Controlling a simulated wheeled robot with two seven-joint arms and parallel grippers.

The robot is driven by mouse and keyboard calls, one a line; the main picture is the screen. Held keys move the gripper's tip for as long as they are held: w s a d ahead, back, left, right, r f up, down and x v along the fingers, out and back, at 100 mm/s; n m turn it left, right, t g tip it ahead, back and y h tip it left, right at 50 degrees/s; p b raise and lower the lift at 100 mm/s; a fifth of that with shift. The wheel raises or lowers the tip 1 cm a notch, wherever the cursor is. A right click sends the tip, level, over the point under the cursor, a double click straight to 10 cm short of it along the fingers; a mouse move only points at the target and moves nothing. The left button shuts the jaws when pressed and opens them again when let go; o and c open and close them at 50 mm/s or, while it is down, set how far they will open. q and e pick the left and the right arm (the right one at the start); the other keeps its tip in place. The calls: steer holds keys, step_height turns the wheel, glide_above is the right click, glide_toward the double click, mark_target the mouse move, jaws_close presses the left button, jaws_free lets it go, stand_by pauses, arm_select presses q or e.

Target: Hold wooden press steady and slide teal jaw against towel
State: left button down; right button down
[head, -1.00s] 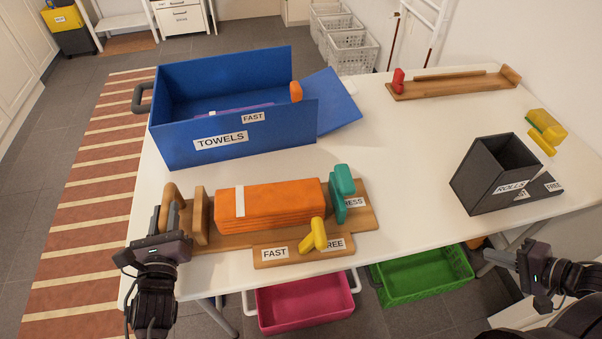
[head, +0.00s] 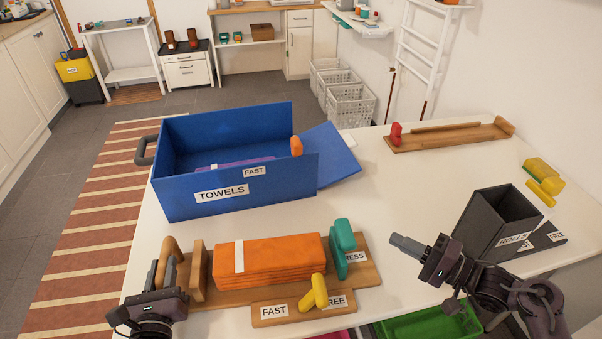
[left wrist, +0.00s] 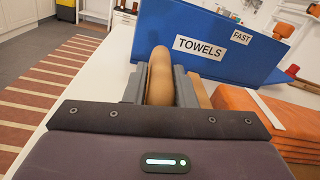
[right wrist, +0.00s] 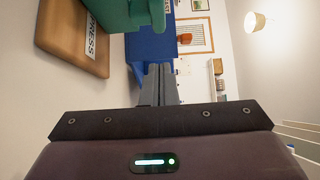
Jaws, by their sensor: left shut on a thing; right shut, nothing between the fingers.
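The wooden press (head: 373,277) lies on the white table at front left, with its PRESS, FAST and FREE labels showing. A folded orange towel (head: 280,262) with a white band lies on it, between an upright wooden block and the teal jaw (head: 341,240). The yellow lever (head: 315,292) stands in front of the towel. My left gripper (head: 168,277) is shut on the wooden handle (left wrist: 160,78) at the press's left end. My right gripper (head: 407,246) is shut and empty, to the right of the teal jaw and apart from it. The jaw also shows in the right wrist view (right wrist: 118,12).
A blue TOWELS box (head: 180,195) stands behind the press. A dark bin (head: 490,225) stands close to my right arm. A wooden rack (head: 450,138) lies at the back right. The table middle is clear.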

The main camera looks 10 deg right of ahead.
mark_target(339, 240)
steer(key=w+a, duration=0.2)
steer(key=a, duration=0.1)
steer(key=w+a, duration=0.1)
steer(key=a, duration=0.1)
steer(key=shift+a, duration=0.8)
steer(key=shift+a, duration=0.1)
arm_select(q)
steer(key=shift+d, duration=0.1)
arm_select(e)
steer(key=shift+w+a, duration=0.1)
steer(key=shift+a, duration=2.7)
